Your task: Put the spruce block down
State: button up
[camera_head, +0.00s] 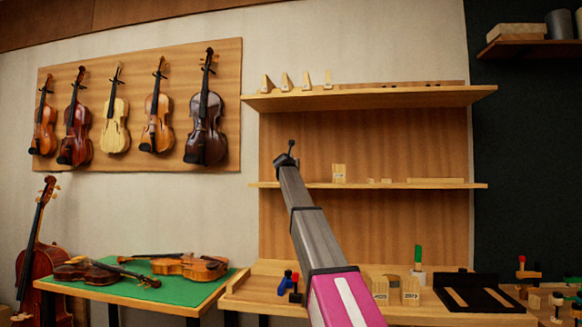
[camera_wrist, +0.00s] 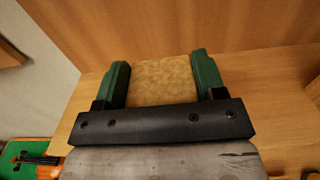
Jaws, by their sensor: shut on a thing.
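My gripper (camera_wrist: 161,72) has green fingers and is shut on the spruce block (camera_wrist: 163,83), a pale, grainy block held between them. In the wrist view the block is over a light wooden surface in front of a wooden back panel; I cannot tell whether it touches that surface. In the head view my gripper (camera_head: 288,158) is small and dark, at the left part of the middle shelf (camera_head: 410,186), a little above its level. The block cannot be made out there.
On the middle shelf stand a pale block (camera_head: 339,173), small pieces and a flat strip (camera_head: 435,180). The upper shelf (camera_head: 370,97) overhangs it and carries several wedge-shaped pieces. Below is a workbench (camera_head: 250,292) with blocks and tools. Violins lie on a green-topped table (camera_head: 205,287) at left.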

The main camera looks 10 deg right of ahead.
jog(key=o, duration=1)
jog(key=shift+f, duration=0.1)
jog(key=v, duration=1.2)
